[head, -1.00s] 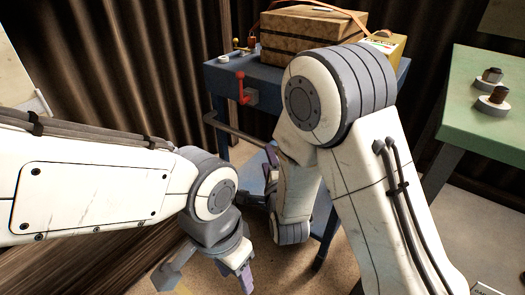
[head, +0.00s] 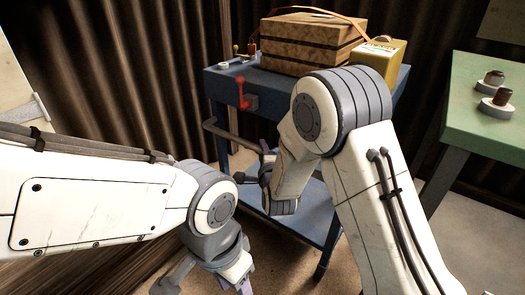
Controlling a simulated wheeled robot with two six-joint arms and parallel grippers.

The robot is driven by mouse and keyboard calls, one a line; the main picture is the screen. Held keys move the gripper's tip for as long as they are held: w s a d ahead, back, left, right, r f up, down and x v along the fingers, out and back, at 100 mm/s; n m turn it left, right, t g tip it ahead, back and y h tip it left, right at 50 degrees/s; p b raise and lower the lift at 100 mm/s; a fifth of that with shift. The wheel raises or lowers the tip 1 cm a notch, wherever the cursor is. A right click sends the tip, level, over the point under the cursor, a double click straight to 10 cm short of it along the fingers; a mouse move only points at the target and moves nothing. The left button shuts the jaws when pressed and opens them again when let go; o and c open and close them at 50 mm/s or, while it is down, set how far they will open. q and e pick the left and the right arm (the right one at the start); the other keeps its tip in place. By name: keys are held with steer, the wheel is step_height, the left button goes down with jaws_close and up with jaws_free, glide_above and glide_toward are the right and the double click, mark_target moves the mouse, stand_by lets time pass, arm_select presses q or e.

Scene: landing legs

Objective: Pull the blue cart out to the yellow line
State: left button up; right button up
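The blue cart (head: 290,98) stands ahead of me, with a lower shelf (head: 318,220) and a grey bar handle (head: 228,132) on its near side. A red lever (head: 240,92) stands upright at the cart's near left edge. My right gripper (head: 262,168) is at the handle, partly hidden by its own wrist, and appears closed around the bar's right part. My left gripper (head: 205,288) hangs at the bottom of the view, its fingers wide apart and empty, partly cut off by the frame edge. I cannot make out the yellow line.
A brown strapped box (head: 305,45) and a yellow box (head: 378,60) ride on the cart top. A green table (head: 470,110) with dark-topped knobs (head: 495,104) stands to the right. A corrugated wall (head: 130,70) is behind. Bare floor shows below the cart.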

jaws_close()
stand_by(1.2)
